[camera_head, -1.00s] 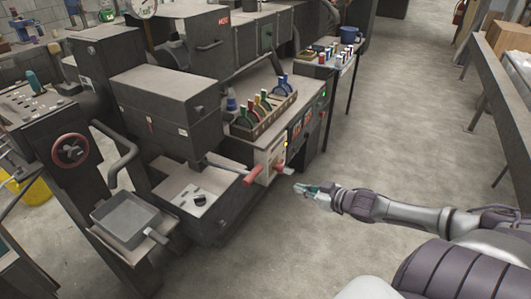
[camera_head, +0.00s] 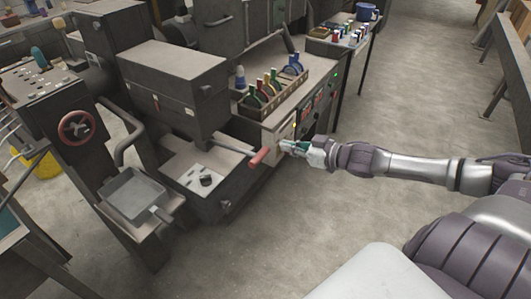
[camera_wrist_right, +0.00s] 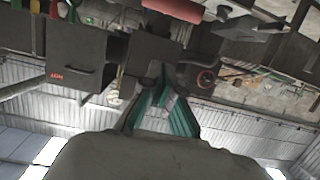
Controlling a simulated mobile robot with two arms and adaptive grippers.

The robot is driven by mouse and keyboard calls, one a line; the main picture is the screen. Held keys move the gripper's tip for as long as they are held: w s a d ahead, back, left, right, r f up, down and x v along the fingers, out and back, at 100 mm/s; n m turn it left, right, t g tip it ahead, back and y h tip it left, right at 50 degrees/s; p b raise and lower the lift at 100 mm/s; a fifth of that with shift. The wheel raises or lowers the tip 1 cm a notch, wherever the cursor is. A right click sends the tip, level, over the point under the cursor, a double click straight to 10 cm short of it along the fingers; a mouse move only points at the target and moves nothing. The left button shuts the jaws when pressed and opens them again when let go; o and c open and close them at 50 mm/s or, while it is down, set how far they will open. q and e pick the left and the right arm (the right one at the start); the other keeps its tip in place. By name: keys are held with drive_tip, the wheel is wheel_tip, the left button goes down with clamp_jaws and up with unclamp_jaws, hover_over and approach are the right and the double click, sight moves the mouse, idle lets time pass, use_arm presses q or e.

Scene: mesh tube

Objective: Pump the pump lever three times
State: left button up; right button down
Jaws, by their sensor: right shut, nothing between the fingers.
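A red-handled lever (camera_head: 258,157) sticks out from the dark machine on a thin rod, near the front corner of the bench; it is likely the pump lever. My right gripper (camera_head: 284,146) is just to the right of this red grip, its fingers shut and empty, pointing left toward the panel at the bench end. I cannot tell whether it touches anything. In the upside-down right wrist view, a red grip (camera_wrist_right: 174,8) shows at the top edge, apart from the teal fingertips (camera_wrist_right: 166,100). A second red handle, seen earlier at the panel, is hidden. My left gripper is out of view.
A rack of colored-handled tools (camera_head: 270,96) stands on the bench above the panel. A red handwheel (camera_head: 77,127) and a grey square pan (camera_head: 135,190) are at left. The floor at right (camera_head: 400,120) is clear.

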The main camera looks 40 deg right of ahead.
hover_over(265, 152)
drive_tip(key=s, duration=0.2)
drive_tip(key=f, duration=0.3)
drive_tip(key=a+f+p, duration=0.1)
drive_tip(key=f, duration=0.1)
drive_tip(key=shift+w, duration=0.2)
drive_tip(key=shift+s+f, duration=0.1)
drive_tip(key=shift+f, duration=0.4)
